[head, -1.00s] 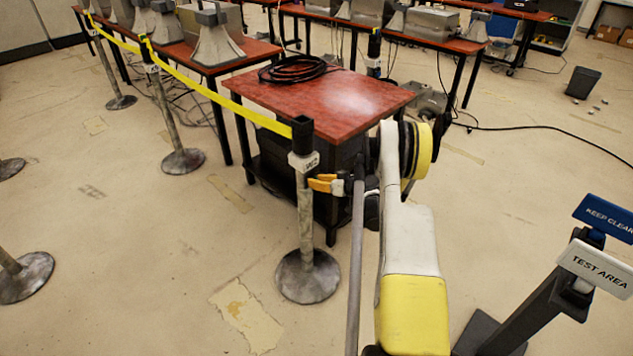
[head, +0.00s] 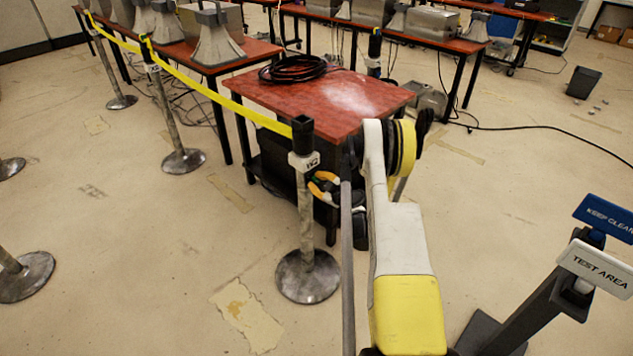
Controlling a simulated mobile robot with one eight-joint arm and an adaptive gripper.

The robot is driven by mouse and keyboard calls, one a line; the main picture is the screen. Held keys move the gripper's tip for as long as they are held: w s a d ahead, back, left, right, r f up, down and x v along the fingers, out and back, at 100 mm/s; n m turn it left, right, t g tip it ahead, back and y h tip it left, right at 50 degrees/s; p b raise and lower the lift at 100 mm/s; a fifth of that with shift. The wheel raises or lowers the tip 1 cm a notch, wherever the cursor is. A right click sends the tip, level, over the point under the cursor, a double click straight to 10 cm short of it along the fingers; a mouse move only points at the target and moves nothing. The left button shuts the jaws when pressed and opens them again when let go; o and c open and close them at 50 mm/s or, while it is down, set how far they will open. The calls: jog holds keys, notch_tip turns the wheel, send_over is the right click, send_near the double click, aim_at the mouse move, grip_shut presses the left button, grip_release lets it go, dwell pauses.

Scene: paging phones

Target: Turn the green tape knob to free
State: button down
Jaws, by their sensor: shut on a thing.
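The near barrier post (head: 307,225) stands upright with a black head (head: 303,135) and a yellow tape running from it to the left. A small white label (head: 304,161) is on it below the head. My gripper (head: 322,187), with orange-yellow fingers, is at the right side of this post, below the label. The knob's marking is too small to read.
A red-topped table (head: 325,105) with a coiled black cable (head: 292,69) stands close behind the post and my arm. A stand with blue and white signs (head: 596,265) is at the lower right.

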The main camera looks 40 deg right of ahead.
aim_at(312, 157)
jog(key=shift+n, duration=0.3)
dwell(0.4)
jog(key=c, duration=1.5)
grip_release()
notch_tip(312, 157, up, 10)
jog(key=shift+f, duration=0.1)
